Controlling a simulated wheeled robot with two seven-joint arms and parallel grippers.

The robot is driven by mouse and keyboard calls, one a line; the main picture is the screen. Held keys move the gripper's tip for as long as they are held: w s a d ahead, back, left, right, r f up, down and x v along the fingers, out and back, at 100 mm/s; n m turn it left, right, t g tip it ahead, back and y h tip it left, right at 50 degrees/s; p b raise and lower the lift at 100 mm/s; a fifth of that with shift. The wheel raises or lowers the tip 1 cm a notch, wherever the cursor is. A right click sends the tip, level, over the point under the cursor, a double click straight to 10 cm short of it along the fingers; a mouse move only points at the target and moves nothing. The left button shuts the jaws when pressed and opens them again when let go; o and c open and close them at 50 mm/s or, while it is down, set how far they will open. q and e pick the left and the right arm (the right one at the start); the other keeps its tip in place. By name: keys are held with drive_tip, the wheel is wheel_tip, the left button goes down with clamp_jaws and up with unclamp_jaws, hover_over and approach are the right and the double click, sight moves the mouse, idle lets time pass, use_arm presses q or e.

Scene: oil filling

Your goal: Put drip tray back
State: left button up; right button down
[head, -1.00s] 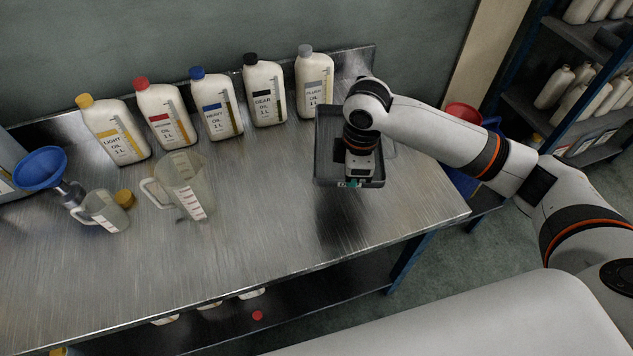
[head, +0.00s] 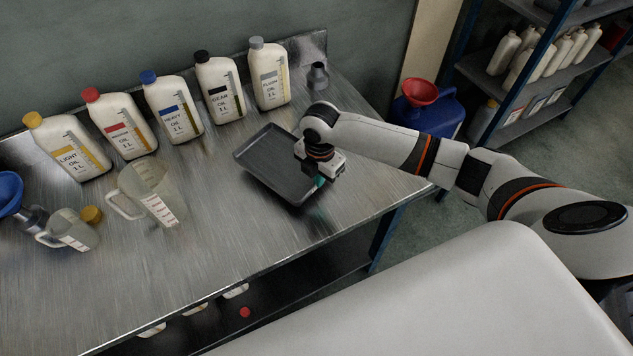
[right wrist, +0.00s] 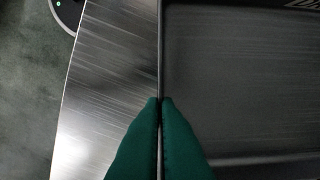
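The drip tray (head: 268,160) is a shallow dark grey rectangular tray. In the head view it is at the right part of the metal bench, in front of the grey-capped bottle, turned at an angle to the bench edge. I cannot tell whether it rests on the bench or is slightly above it. My right gripper (head: 318,183) is at the tray's right side. In the right wrist view its green fingertips (right wrist: 160,102) are closed on the thin rim of the tray (right wrist: 235,85), whose inside looks empty. My left gripper is not in view.
Several oil bottles, ending with the grey-capped one (head: 269,78), line the back of the metal bench (head: 225,240). Measuring jugs (head: 150,190) stand left. A blue can (head: 430,112) with a red funnel (head: 420,91) is beyond the bench.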

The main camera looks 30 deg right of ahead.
drive_tip(key=shift+f, duration=1.85)
drive_tip(key=shift+f, duration=0.1)
drive_tip(key=c, duration=1.7)
unclamp_jaws()
wheel_tip(320, 180, up, 12)
drive_tip(key=shift+r+b, duration=0.25)
drive_tip(key=shift+b, duration=0.1)
